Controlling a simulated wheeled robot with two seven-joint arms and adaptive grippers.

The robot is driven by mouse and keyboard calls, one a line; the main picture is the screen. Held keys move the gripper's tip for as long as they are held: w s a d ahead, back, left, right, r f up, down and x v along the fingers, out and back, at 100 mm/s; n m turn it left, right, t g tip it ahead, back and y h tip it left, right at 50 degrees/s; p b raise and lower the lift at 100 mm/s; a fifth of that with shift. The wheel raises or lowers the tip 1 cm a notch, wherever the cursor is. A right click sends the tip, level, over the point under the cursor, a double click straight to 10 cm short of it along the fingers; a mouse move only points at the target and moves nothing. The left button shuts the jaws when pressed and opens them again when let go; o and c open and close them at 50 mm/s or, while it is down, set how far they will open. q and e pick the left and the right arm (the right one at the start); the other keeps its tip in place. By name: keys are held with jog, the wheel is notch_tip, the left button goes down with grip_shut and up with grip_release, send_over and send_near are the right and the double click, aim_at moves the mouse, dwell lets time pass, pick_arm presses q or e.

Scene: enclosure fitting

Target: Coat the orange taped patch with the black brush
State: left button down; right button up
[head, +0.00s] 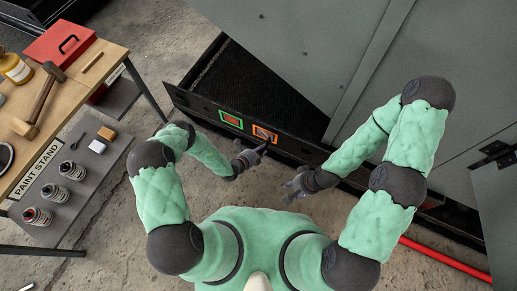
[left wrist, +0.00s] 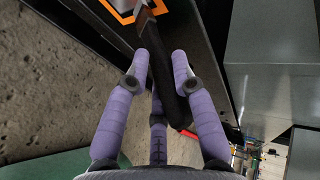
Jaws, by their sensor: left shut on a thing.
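The orange taped patch (head: 254,130) is on the dark sill of the enclosure, right of a green taped patch (head: 231,119). It also shows at the top of the left wrist view (left wrist: 117,14). My left gripper (head: 250,160) is just below the orange patch, shut on the black brush (head: 265,148). In the left wrist view the brush (left wrist: 160,62) runs up between the fingers of my left gripper (left wrist: 158,68), and its head overlaps the patch. I cannot tell whether the bristles touch. My right gripper (head: 295,187) is apart to the lower right, too small to read.
The paint stand (head: 112,152) at the left holds several cans (head: 72,170) and small blocks (head: 106,133). A workbench above it carries a mallet (head: 40,95) and a red toolbox (head: 62,46). Grey cabinet panels (head: 300,50) fill the upper right. A red pipe (head: 445,258) lies lower right.

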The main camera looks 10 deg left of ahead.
pick_arm(q)
jog(key=shift+s+d, duration=0.15)
jog(key=shift+d, duration=0.3)
jog(key=w+a+b, duration=0.3)
jog(key=a, duration=0.7)
jog(key=shift+w, duration=0.4)
dwell(1.3)
jog(key=shift+a, duration=0.1)
jog(key=s+a+p, duration=0.1)
jog(key=s+a, duration=0.1)
jog(key=s, duration=0.3)
jog(key=shift+s, duration=0.5)
